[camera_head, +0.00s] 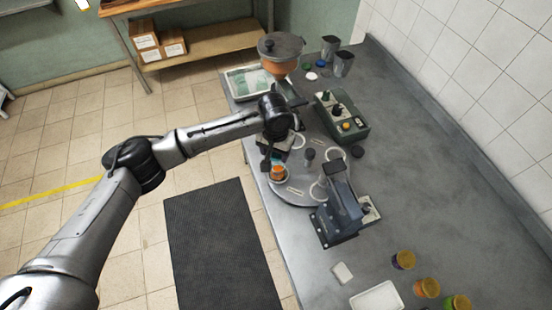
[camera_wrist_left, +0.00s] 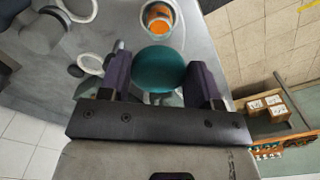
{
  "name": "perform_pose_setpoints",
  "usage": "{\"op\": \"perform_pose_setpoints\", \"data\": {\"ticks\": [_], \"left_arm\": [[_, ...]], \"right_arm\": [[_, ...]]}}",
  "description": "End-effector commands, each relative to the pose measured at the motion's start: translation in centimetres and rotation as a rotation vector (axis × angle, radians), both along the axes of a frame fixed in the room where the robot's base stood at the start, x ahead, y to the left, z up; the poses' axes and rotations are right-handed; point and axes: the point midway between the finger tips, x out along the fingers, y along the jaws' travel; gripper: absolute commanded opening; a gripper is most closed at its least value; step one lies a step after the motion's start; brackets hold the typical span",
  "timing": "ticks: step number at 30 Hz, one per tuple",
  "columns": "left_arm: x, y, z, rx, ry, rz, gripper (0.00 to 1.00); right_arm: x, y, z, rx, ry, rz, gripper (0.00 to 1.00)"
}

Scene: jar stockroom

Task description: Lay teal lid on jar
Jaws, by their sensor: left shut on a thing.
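My left gripper (camera_head: 271,160) is over the near left edge of the round turntable (camera_head: 300,203). In the left wrist view the gripper (camera_wrist_left: 158,80) is shut on the teal lid (camera_wrist_left: 158,69), with one dark finger on each side of it. An open jar with orange contents (camera_wrist_left: 157,18) stands just beyond the lid in that view, apart from it. In the head view the jar (camera_head: 278,174) sits on the turntable close below the gripper. The lid is hard to make out there. My right gripper is not in view.
White rings and a dark-blue device (camera_head: 342,212) are at the turntable. A green control box (camera_head: 341,117) and a hopper with orange contents (camera_head: 280,52) stand farther back. Several filled jars (camera_head: 427,288) and a white tray (camera_head: 377,298) are at the near right. The right side of the bench is clear.

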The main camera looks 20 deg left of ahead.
Motion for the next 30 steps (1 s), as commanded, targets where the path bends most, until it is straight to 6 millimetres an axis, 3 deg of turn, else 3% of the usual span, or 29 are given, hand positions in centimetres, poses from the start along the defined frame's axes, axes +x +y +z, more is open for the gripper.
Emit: {"op": "perform_pose_setpoints", "data": {"ticks": [1, 3, 7, 17, 30], "left_arm": [[0.8, 0.0, -1.8, 0.0, 0.002, -0.001, 0.36], [1.5, 0.1, -3.3, -0.001, 0.002, -0.009, 0.36], [2.4, 0.3, -5.2, 0.0, 0.001, -0.02, 0.36], [2.8, 0.5, -6.7, 0.0, -0.001, -0.027, 0.36], [2.8, 0.5, -9.2, 0.0, -0.002, -0.027, 0.36]], "right_arm": [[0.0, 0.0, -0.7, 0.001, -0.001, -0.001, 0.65], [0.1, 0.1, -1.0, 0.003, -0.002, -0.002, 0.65], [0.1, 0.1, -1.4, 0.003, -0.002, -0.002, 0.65], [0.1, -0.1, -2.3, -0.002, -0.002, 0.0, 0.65], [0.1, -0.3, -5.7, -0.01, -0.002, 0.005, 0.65]]}}
